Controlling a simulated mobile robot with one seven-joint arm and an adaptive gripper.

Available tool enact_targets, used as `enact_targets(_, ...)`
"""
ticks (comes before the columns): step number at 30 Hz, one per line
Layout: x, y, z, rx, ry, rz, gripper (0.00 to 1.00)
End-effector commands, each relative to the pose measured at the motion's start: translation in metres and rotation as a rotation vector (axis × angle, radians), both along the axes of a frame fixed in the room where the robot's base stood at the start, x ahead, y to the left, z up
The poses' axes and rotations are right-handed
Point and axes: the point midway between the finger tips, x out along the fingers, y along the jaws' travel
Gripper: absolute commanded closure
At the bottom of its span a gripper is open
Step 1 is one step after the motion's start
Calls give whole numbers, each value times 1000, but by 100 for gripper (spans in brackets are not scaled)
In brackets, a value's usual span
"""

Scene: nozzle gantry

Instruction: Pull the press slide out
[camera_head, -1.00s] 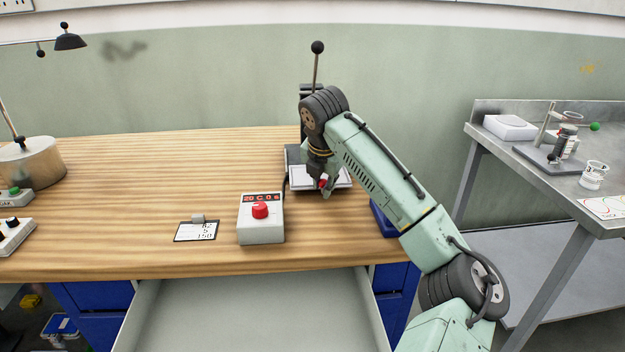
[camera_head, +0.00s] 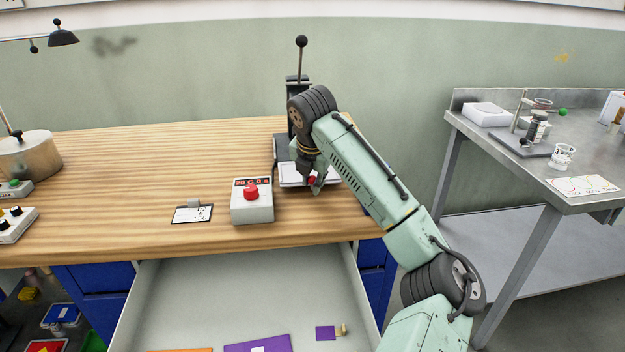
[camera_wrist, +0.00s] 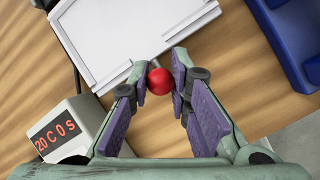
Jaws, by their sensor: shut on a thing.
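The press (camera_head: 299,100) stands at the back of the wooden bench, a dark column with a tall lever ending in a black ball. Its slide (camera_head: 292,179) is a flat white tray with raised edges at the press's foot; it also shows in the wrist view (camera_wrist: 135,35). A red ball knob (camera_wrist: 160,81) sits at the slide's front edge. My gripper (camera_wrist: 162,78) is shut on this knob, with a finger on each side. In the head view my gripper (camera_head: 314,184) and wrist hide part of the slide and the press base.
A white control box (camera_head: 252,205) with a red button and display stands left of the slide. A blue bin (camera_wrist: 296,40) lies to the right. The drawer (camera_head: 250,300) below is open. A metal side table (camera_head: 520,165) stands right.

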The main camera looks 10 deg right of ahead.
Motion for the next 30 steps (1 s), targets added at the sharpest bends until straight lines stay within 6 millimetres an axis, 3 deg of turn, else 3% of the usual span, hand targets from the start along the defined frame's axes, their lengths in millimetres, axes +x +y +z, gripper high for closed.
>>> enact_targets(2, 0, -1, 0, 0, 0, -2, 100)
enact_targets(3, 0, -1, 0, -1, 0, -3, 81)
enact_targets(12, 0, -1, 0, -1, 0, -1, 61)
enact_targets(23, -1, 0, 4, -1, -2, 0, 61)
enact_targets(30, -16, 3, 39, -1, -4, 1, 61)
